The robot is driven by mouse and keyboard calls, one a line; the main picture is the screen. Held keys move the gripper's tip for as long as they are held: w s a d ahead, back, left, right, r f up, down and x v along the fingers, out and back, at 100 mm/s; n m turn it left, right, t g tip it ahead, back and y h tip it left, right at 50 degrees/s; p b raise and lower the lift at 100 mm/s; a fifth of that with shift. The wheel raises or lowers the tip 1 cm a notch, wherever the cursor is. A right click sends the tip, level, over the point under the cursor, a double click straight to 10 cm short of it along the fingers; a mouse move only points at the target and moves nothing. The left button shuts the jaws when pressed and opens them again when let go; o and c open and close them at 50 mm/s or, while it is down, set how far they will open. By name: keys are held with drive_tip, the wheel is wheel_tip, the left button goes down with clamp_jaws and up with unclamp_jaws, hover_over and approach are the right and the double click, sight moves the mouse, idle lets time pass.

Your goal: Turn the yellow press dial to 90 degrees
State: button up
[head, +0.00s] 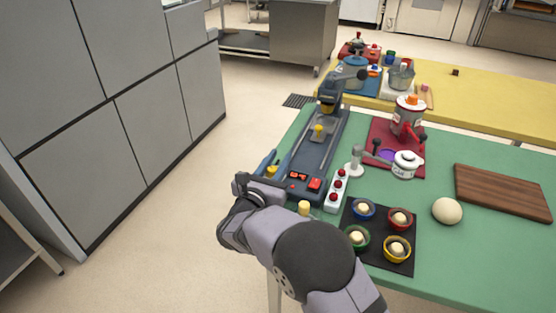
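A dark blue press (312,165) runs along the left edge of the green table, with a black head (332,88) at its far end. Several small yellow parts show on or near it: one under the head (327,109), a knob on a grey plate (318,131), and a short cylinder at the near end (304,207). I cannot tell which is the dial, and no angle marks are readable. My gripper (257,185) is at the table's left edge, left of the press's near end. It seems apart from the yellow parts. Its fingers are too small and dark to judge.
A black tray (379,237) with several coloured cups lies nearer. Left of the table is open floor.

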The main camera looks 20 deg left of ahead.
sight(269, 172)
drive_tip(key=c, duration=0.4)
drive_tip(key=shift+c, duration=0.2)
drive_tip(key=shift+h, duration=0.3)
drive_tip(key=shift+s+d+r+m+g+h, duration=0.15)
drive_tip(key=shift+d+m+h, duration=0.1)
drive_tip(key=shift+m+h, duration=0.65)
drive_tip(key=shift+w+d+f+m+g+h, duration=0.15)
drive_tip(key=shift+d+m+h, duration=0.1)
drive_tip(key=shift+m+h, duration=0.65)
drive_tip(key=shift+s+r, duration=0.1)
drive_tip(key=o, duration=1)
drive_tip(key=shift+n, duration=0.3)
drive_tip(key=shift+o, duration=0.2)
drive_tip(key=shift+b+v, duration=0.55)
drive_tip(key=shift+v, duration=3.1)
drive_tip(key=shift+a, duration=0.15)
